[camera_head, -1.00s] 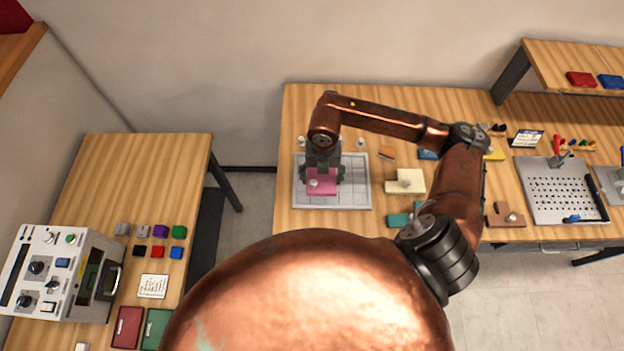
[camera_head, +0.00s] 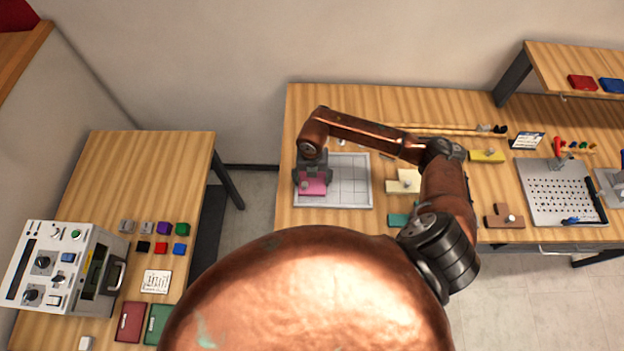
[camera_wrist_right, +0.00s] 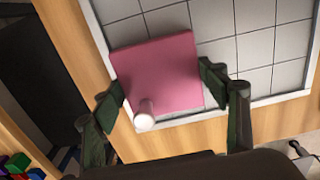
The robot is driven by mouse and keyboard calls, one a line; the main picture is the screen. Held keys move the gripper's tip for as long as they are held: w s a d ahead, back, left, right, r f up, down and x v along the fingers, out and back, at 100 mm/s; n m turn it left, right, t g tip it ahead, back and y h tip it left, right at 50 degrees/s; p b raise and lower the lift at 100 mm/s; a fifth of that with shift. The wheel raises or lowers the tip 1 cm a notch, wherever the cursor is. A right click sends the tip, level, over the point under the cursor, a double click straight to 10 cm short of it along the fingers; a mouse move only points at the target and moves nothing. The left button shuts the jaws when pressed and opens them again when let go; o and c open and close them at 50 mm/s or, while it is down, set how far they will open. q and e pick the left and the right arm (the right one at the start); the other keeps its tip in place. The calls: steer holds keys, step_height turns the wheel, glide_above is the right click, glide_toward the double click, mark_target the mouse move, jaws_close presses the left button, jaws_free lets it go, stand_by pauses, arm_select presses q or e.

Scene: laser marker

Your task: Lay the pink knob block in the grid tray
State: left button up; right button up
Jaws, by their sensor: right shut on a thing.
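The pink knob block (camera_head: 313,187) is a flat pink square with a pale round knob; it also shows in the right wrist view (camera_wrist_right: 165,72). My right gripper (camera_head: 312,177) is shut on it, with a finger at each of two opposite sides in the wrist view (camera_wrist_right: 163,92). The block is at the near left corner of the grid tray (camera_head: 350,185), a pale tray with grid lines and a raised rim (camera_wrist_right: 250,106). The block looks flat over the corner cells; I cannot tell whether it touches the tray floor. My left gripper is not in view.
A cream knob block (camera_head: 398,187), a teal block (camera_head: 398,220), a brown block (camera_head: 495,221) and a yellow block (camera_head: 480,157) lie right of the tray. A perforated plate (camera_head: 540,205) is farther right. A side table at left holds a machine (camera_head: 50,262) and small coloured cubes.

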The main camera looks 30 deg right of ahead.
mark_target(312, 182)
steer(key=shift+f, duration=0.1)
steer(key=o, duration=1.2)
steer(key=shift+r, duration=0.2)
step_height(312, 182, up, 12)
steer(key=b, duration=0.1)
